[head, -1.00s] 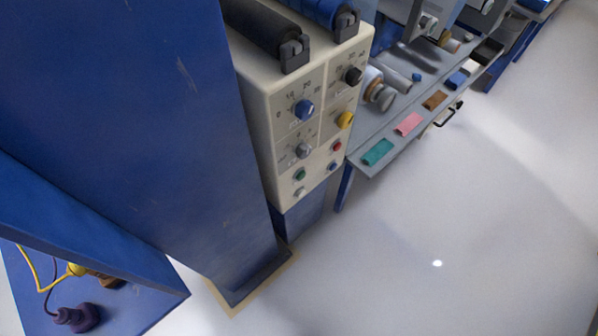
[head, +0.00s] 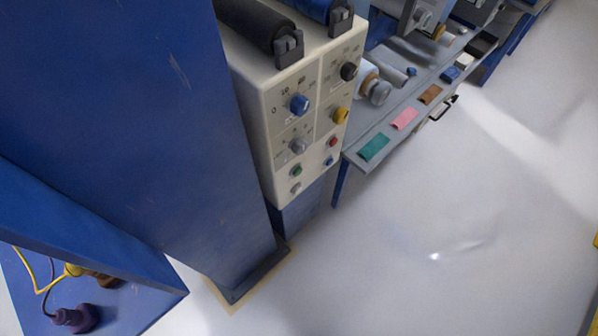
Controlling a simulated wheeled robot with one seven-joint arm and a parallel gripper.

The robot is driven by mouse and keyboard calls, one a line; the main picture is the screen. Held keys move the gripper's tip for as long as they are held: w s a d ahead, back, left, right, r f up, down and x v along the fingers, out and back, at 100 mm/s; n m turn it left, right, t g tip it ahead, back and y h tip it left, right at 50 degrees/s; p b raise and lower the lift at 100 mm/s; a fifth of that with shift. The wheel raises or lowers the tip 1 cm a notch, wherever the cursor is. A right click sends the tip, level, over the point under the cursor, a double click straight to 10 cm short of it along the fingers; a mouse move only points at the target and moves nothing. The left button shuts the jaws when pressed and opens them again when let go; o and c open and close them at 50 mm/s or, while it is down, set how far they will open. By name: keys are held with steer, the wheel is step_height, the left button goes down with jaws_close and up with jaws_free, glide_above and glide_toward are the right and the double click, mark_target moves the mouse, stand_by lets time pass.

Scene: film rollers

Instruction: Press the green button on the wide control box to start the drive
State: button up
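The cream control box (head: 272,112) stands at upper centre in the head view, behind the edge of a large blue column. Its front panel carries a green button (head: 296,170) low on the left half, with a grey button (head: 295,188) just below it. A red button (head: 333,142) and a small blue button (head: 329,161) sit on the right half. Above them are a blue knob (head: 299,104), a grey knob (head: 298,146), a black knob (head: 348,71) and a yellow knob (head: 340,115). My gripper is not in view.
The blue column (head: 165,130) fills the left. A grey bench (head: 385,128) with coloured pieces stands right of the box. Black and blue rollers lie on top of the box. A purple object (head: 75,318) and yellow cable are at bottom left. The pale floor (head: 450,200) is clear at right.

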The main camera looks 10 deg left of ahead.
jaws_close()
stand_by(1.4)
